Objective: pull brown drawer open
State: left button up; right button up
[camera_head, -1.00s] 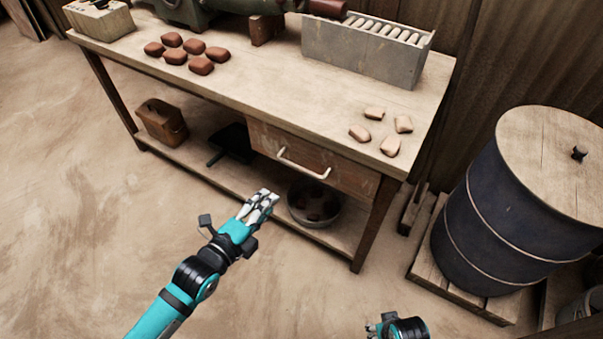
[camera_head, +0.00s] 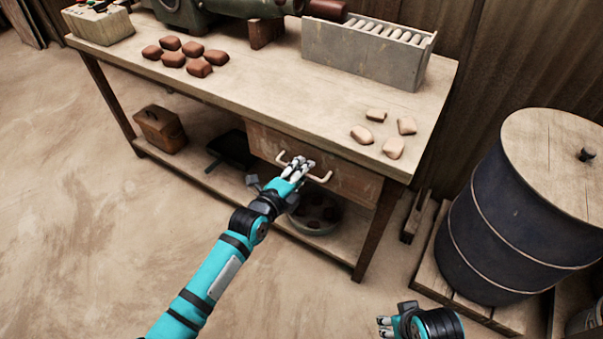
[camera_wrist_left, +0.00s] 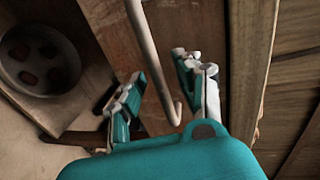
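The brown drawer (camera_head: 345,183) sits under the right half of the workbench top and looks shut. Its pale bar handle (camera_head: 318,178) runs across the front, its middle partly hidden behind my left gripper. My left gripper (camera_head: 300,165) is at the handle. In the left wrist view, the handle (camera_wrist_left: 152,65) runs between the two spread fingers of my left gripper (camera_wrist_left: 158,92); the drawer front (camera_wrist_left: 185,30) is behind it. I cannot tell whether a finger touches the handle. My right gripper (camera_head: 384,326) is low at the bottom edge, far from the drawer, with its fingers partly visible.
The workbench (camera_head: 260,95) carries reddish blocks (camera_head: 199,68), pale blocks (camera_head: 393,148) and a grey box (camera_head: 365,52). A bowl (camera_head: 318,215) stands on the lower shelf below the drawer. A dark barrel (camera_head: 520,220) stands at right. The floor in front is clear.

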pick_arm(q)
jog(key=shift+c, duration=0.2)
grip_shut()
dwell(0.4)
